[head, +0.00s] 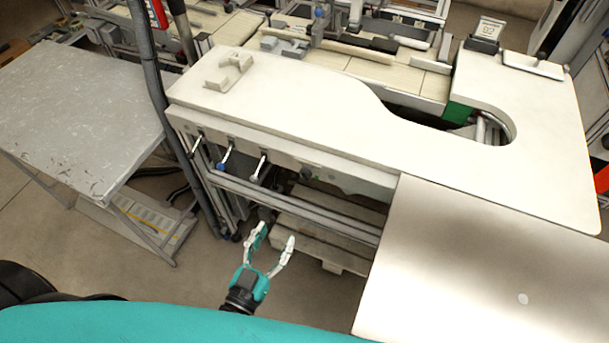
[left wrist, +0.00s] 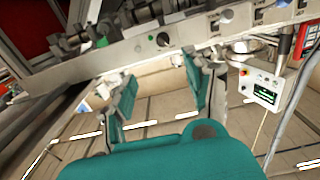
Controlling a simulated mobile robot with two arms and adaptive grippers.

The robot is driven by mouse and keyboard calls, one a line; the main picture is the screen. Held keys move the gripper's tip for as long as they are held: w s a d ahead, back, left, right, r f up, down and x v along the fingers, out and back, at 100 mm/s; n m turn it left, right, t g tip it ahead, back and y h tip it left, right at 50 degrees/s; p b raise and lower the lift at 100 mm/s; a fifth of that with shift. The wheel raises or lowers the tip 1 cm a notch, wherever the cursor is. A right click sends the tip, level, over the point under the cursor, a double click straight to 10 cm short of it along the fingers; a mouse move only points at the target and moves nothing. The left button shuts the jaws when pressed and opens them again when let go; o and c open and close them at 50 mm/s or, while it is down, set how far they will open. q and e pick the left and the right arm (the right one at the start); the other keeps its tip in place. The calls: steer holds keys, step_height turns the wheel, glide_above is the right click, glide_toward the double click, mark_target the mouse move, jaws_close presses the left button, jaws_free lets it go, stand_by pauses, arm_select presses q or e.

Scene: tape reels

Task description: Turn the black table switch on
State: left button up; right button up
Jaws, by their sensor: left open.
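A small round black knob (head: 305,173) sits on the front panel under the white tabletop's edge, right of several levers. A round black knob on a pale panel also shows in the left wrist view (left wrist: 163,39). I cannot tell whether it is on or off. My left gripper (head: 275,239) is open and empty, below and in front of the panel, apart from the knob. Its two fingers (left wrist: 160,95) show spread in the left wrist view. My right gripper is not in view.
The white table (head: 300,115) has a curved cut-out. Levers, one blue-tipped (head: 222,164), hang under its edge. A metal sheet (head: 490,265) covers the front right. A grey side table (head: 80,110) stands at left. A control box (left wrist: 262,85) shows in the wrist view.

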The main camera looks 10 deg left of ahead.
arm_select(q)
steer(key=p, duration=0.2)
glide_toward(303, 178)
steer(key=w, duration=0.4)
steer(key=w+d, duration=0.1)
steer(key=w, duration=0.3)
steer(key=shift+d+f+p, duration=0.15)
steer(key=shift+d+p, duration=0.1)
steer(key=shift+p, duration=0.15)
steer(key=shift+w+d, duration=0.15)
steer(key=shift+w, duration=0.35)
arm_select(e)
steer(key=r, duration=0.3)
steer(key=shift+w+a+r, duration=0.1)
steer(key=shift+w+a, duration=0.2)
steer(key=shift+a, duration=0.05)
arm_select(q)
jaws_close()
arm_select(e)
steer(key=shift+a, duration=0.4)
